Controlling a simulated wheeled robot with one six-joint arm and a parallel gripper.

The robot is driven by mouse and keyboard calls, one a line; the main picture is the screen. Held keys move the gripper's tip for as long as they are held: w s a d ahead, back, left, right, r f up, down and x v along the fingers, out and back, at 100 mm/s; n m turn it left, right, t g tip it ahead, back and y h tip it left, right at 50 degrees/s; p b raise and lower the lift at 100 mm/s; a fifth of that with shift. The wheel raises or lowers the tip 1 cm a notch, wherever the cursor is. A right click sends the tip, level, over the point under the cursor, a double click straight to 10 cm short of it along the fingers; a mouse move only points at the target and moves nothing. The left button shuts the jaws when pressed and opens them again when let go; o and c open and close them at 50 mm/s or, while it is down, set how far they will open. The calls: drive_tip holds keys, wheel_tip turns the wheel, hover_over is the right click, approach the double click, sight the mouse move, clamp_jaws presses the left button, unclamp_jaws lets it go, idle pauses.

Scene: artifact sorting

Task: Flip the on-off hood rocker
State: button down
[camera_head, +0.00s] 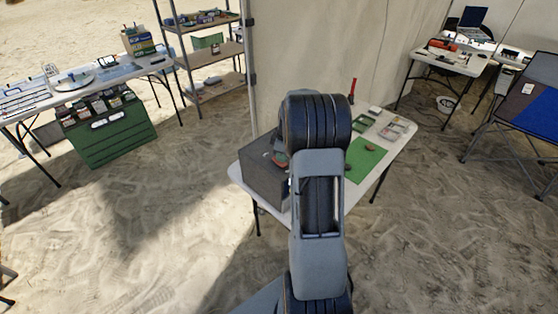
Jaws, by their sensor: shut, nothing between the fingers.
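A grey box-like unit (262,172) stands at the left end of the white table (398,142) in front of me. It may be the hood, but I cannot tell for sure. My arm rises in front of it and covers its right part. A small reddish and grey shape (279,156) shows at the left edge of my arm, too small to identify. No on-off rocker can be made out. My gripper is not visible; my arm may hide it.
A green mat (366,160) and small trays (397,129) lie on the table's right part. A red-handled item (351,90) stands behind. A shelf rack (210,52), a left table (100,72) and a blue-topped table (530,108) stand around. Sand between is mostly clear.

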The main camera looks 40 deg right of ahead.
drive_tip(key=shift+r+p, duration=1.65)
drive_tip(key=shift+r, duration=1.4)
drive_tip(key=shift+s+f+m, duration=0.15)
drive_tip(key=shift+f+m, duration=0.05)
drive_tip(key=shift+m, duration=0.8)
drive_tip(key=s+m, duration=0.1)
drive_tip(key=s+a+f+m, duration=0.1)
drive_tip(key=m, duration=0.1)
drive_tip(key=shift+s+a+f+g, duration=0.15)
drive_tip(key=shift+s+g, duration=0.1)
drive_tip(key=shift+g, duration=0.15)
drive_tip(key=s+a+r+m+t, duration=0.1)
drive_tip(key=s+a+r, duration=0.3)
drive_tip(key=a, duration=0.3)
drive_tip(key=s+a+r+m+t, duration=0.1)
drive_tip(key=s+a+r, duration=0.3)
drive_tip(key=s+a, duration=0.2)
drive_tip(key=s+a+r+m+t+h, duration=0.1)
drive_tip(key=s+a+r+t, duration=0.1)
drive_tip(key=s+a+r, duration=0.3)
drive_tip(key=a, duration=0.4)
